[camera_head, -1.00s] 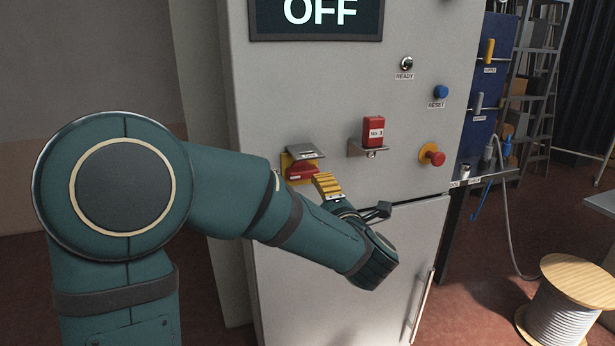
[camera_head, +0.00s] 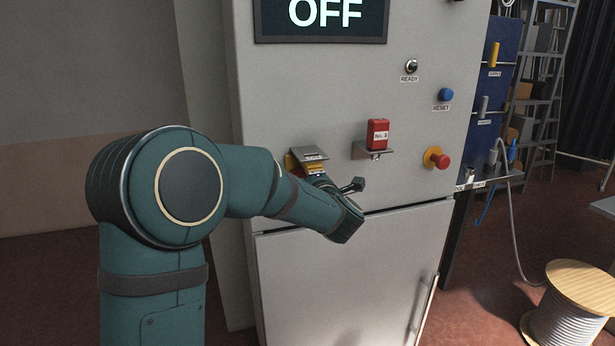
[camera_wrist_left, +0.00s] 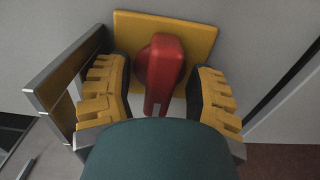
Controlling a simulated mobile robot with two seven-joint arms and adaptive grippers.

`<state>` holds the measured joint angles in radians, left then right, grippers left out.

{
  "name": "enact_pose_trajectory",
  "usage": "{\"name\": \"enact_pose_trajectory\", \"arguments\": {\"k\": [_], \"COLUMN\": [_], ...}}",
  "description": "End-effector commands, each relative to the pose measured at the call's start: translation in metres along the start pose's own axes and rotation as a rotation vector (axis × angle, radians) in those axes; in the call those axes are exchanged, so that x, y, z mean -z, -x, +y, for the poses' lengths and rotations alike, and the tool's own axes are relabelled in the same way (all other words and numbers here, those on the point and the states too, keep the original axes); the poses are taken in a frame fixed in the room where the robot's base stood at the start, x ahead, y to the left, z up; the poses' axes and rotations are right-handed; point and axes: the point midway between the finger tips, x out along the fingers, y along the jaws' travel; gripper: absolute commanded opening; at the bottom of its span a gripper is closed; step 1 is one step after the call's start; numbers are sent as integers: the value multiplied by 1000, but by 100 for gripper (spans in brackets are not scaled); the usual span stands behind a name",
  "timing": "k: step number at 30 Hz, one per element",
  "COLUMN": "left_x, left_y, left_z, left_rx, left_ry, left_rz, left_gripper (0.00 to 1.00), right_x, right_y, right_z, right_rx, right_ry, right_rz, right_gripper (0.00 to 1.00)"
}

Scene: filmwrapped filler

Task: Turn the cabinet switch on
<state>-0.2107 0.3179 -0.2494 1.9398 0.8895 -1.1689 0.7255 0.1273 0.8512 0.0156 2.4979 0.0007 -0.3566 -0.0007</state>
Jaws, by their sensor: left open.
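The cabinet (camera_head: 420,235) is pale grey, and its display (camera_head: 322,17) reads OFF. The switch is a red handle (camera_wrist_left: 160,68) on a yellow plate (camera_wrist_left: 205,35), seen close in the left wrist view. My left gripper (camera_wrist_left: 166,95) is open, with one yellow-padded finger on each side of the red handle. Gaps show between the handle and both fingers. My right gripper is not in view.
A red No. 3 block (camera_head: 377,133) sits on a metal bracket (camera_head: 373,153) right of the switch. A red mushroom button (camera_head: 441,160), a blue reset button (camera_head: 446,95) and a ready lamp (camera_head: 411,66) are further right. A cable spool (camera_head: 572,305) stands on the floor.

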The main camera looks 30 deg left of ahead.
Motion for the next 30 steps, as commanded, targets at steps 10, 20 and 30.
{"name": "enact_pose_trajectory", "arguments": {"k": [10,20,30], "left_x": [0,0,0], "left_y": [0,0,0], "left_z": [0,1,3], "left_rx": [0,-1,-1], "left_ry": [0,-15,-185], "left_rz": [0,0,0], "left_gripper": [0,0,0], "right_x": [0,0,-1], "right_y": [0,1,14], "right_z": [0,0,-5], "right_rx": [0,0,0], "right_ry": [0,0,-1], "right_rz": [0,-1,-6], "right_gripper": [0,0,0]}}
